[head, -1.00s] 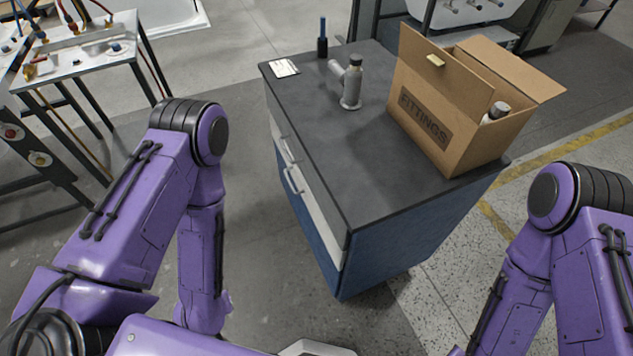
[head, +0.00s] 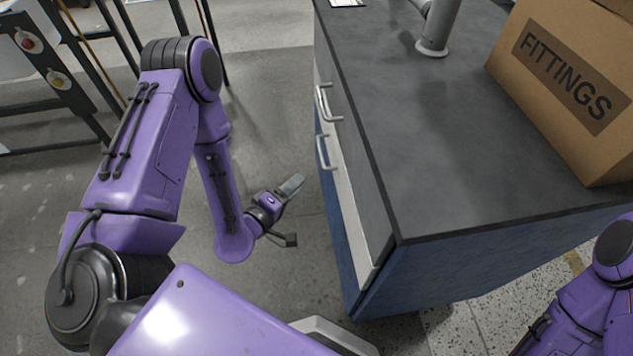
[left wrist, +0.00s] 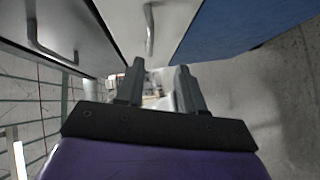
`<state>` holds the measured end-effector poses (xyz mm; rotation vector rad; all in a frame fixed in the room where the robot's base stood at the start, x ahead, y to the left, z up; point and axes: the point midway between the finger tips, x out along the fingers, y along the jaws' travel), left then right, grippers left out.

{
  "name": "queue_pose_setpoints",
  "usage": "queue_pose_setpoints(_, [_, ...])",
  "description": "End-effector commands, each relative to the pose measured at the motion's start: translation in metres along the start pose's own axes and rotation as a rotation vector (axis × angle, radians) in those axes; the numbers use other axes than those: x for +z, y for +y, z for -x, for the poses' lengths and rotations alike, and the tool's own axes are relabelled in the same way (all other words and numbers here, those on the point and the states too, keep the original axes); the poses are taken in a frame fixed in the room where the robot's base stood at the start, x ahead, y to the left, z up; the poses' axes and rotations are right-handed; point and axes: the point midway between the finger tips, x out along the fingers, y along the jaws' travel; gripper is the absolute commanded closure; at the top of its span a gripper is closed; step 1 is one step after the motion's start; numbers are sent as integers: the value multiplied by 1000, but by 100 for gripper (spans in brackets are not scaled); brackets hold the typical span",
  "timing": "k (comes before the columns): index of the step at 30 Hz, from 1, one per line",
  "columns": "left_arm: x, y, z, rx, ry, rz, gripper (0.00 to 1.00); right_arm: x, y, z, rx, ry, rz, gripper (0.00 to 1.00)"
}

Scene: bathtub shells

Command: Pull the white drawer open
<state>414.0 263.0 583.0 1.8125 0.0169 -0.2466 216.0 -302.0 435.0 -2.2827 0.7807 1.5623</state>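The white drawer (head: 350,208) is in the front of the blue cabinet, below a grey top drawer (head: 350,150), and looks shut. Its metal bar handle (head: 323,152) is the lower of two in the head view. In the left wrist view, the white drawer (left wrist: 178,18) and its handle (left wrist: 150,30) are ahead of the fingers, with the other handle (left wrist: 45,42) to the left. My left gripper (head: 293,212) is open and empty, in front of the cabinet, apart from the handle. The left wrist view shows a gap between its fingers (left wrist: 159,88). My right gripper is out of view.
The cabinet's dark top (head: 440,130) carries a cardboard FITTINGS box (head: 570,80) and a grey metal fitting (head: 436,35). A dark-framed bench (head: 60,90) stands at the far left. The floor (head: 275,100) between bench and cabinet is clear.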

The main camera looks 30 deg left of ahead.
Motion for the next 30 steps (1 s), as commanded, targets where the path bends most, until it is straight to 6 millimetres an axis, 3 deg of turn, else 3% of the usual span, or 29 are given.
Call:
queue_pose_setpoints(1, [2, -27, -12, 79, 14, 82, 62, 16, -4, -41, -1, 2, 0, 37])
queue_pose_setpoints(3, [-2, -27, -19, 175, 19, 187, 62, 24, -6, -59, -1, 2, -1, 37])
queue_pose_setpoints(7, [-9, -25, -23, 284, 16, 319, 62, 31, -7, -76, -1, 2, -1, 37])
queue_pose_setpoints(13, [-13, -12, -35, 324, 6, 364, 62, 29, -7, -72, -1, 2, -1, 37])
queue_pose_setpoints(24, [-18, 11, -108, 322, 7, 363, 62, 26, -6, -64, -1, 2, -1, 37])
queue_pose_setpoints(30, [-18, 14, -122, 318, 7, 365, 62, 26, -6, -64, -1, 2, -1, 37])
